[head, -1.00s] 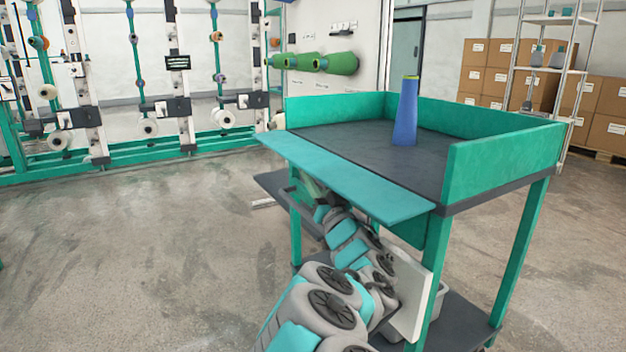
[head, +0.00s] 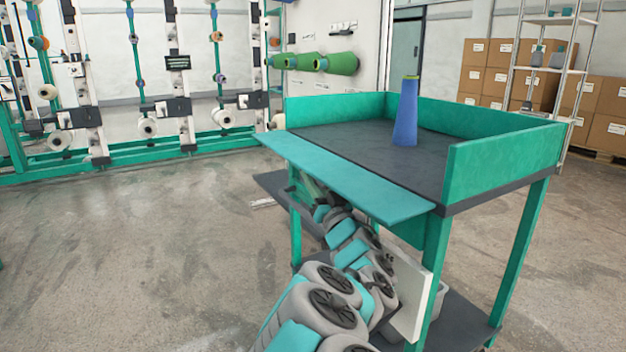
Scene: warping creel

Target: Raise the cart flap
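The cart (head: 500,176) is green with a dark top deck and raised green walls on its back and right sides. Its teal flap (head: 345,176) sticks out from the front edge, roughly level, tilted slightly down toward me. My arm reaches up from the bottom of the head view to beneath the flap. My gripper is under the flap and mostly hidden by it, so I cannot see its fingers or whether it touches the flap.
A blue yarn cone (head: 405,115) stands upright on the deck. The creel frame (head: 100,160) stands at the back left, cartons (head: 590,110) and a shelf rack at the back right. The floor on the left is clear.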

